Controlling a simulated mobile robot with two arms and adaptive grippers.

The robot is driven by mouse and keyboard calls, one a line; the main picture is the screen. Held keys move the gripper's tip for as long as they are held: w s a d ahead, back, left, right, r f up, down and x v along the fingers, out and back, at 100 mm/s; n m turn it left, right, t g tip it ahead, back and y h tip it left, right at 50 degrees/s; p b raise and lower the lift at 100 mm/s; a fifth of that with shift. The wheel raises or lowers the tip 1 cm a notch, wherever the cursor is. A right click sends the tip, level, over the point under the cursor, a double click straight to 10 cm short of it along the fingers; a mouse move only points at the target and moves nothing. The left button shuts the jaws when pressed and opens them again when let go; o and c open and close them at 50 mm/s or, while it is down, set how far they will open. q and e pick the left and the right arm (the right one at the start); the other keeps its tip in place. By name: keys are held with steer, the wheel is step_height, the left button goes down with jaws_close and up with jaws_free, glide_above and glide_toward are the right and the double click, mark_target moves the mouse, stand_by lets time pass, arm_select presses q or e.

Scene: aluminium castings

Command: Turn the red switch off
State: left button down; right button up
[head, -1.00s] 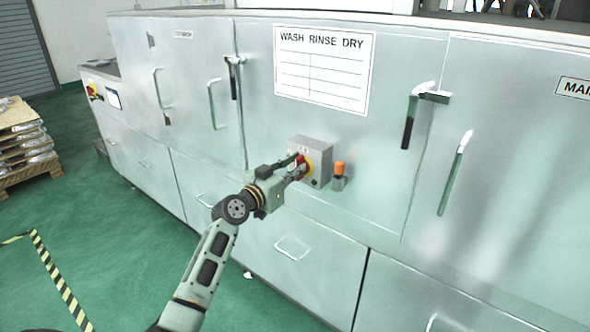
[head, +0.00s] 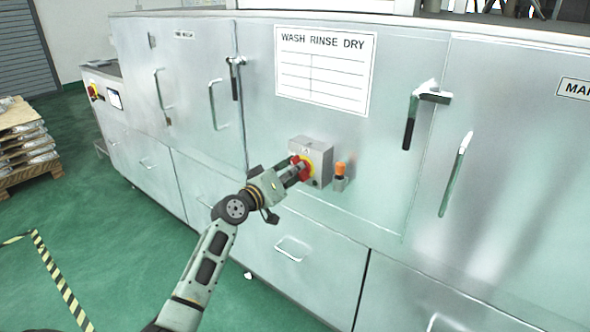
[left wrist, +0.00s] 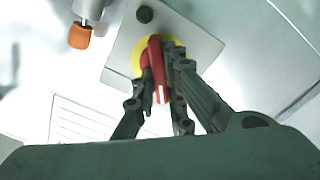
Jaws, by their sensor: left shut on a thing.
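The red switch (head: 302,166) sits on a yellow disc on a grey box fixed to the steel machine front. It also shows in the left wrist view (left wrist: 155,60), its red handle between the fingers. My left gripper (head: 296,172) reaches it from the lower left and is shut on the handle. In the left wrist view the fingertips (left wrist: 158,70) lie on either side of the handle. The gripper hides part of the switch in the head view. My right gripper is not in view.
An orange-capped part (head: 340,170) stands just right of the switch box (head: 318,153). Door handles (head: 412,120) stick out from the machine front. A loaded pallet (head: 25,160) stands at the far left. Green floor (head: 110,250) is open at the left.

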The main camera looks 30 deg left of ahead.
arm_select(q)
steer(key=n+p, duration=0.1)
steer(key=n, duration=0.6)
steer(key=f+n+p, duration=0.1)
steer(key=n, duration=0.2)
steer(key=shift+a+p, duration=0.15)
steer(key=shift+p, duration=0.15)
steer(key=shift+n, duration=0.5)
steer(key=c, duration=1.8)
jaws_free()
steer(key=shift+s, duration=0.1)
steer(key=s+a, duration=0.1)
steer(key=s, duration=1)
steer(key=shift+s, duration=0.4)
